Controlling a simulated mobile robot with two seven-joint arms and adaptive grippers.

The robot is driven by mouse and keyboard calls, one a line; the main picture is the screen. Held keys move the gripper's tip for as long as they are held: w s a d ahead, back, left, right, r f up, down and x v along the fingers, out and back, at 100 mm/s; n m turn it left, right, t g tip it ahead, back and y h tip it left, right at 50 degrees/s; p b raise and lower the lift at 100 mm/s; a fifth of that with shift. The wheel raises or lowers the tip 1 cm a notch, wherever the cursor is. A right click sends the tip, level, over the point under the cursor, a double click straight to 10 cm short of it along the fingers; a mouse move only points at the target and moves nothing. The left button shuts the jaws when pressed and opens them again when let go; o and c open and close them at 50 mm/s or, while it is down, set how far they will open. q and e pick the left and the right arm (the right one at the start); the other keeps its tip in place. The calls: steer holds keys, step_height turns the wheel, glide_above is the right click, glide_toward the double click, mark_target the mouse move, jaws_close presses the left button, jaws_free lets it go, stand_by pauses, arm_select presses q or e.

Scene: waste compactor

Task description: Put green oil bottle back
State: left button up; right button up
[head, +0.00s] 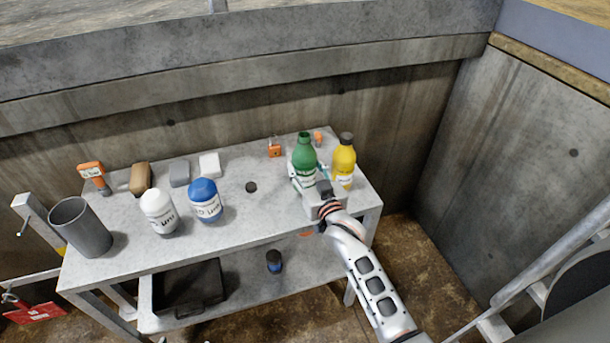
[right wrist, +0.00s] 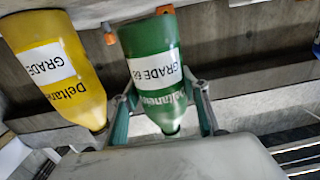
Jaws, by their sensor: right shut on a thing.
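The green oil bottle (head: 304,153) is upright at the right end of the grey table (head: 240,223). My right gripper (head: 308,178) is shut on it, one finger on each side. In the right wrist view the green bottle (right wrist: 152,62) shows between the two fingers (right wrist: 162,112), with its white "GRADE 68" label facing the camera. Whether its base touches the tabletop cannot be told. A yellow bottle (head: 344,160) stands just right of it; it also shows in the right wrist view (right wrist: 58,75). My left gripper is not in view.
White (head: 159,212) and blue (head: 205,200) bottles stand left of centre. A grey cylinder (head: 82,229) is at the left end. Small tools, blocks and an orange padlock (head: 274,148) line the back. A concrete wall (head: 520,160) rises at right. The lower shelf holds a black tray (head: 188,288).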

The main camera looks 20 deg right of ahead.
mark_target(309, 181)
steer(key=shift+f, duration=1.55)
steer(key=o, duration=1.6)
steer(key=shift+f, duration=0.2)
steer(key=shift+c, duration=0.2)
steer(key=shift+r, duration=0.1)
steer(key=s, duration=1.2)
steer(key=s+f+n+g+y, duration=0.1)
steer(key=s+f+n+g, duration=0.2)
steer(key=s+f, duration=1.4)
steer(key=s+g, duration=0.3)
steer(key=g, duration=0.1)
steer(key=shift+d+n+y, duration=0.25)
steer(key=shift+n+y, duration=0.05)
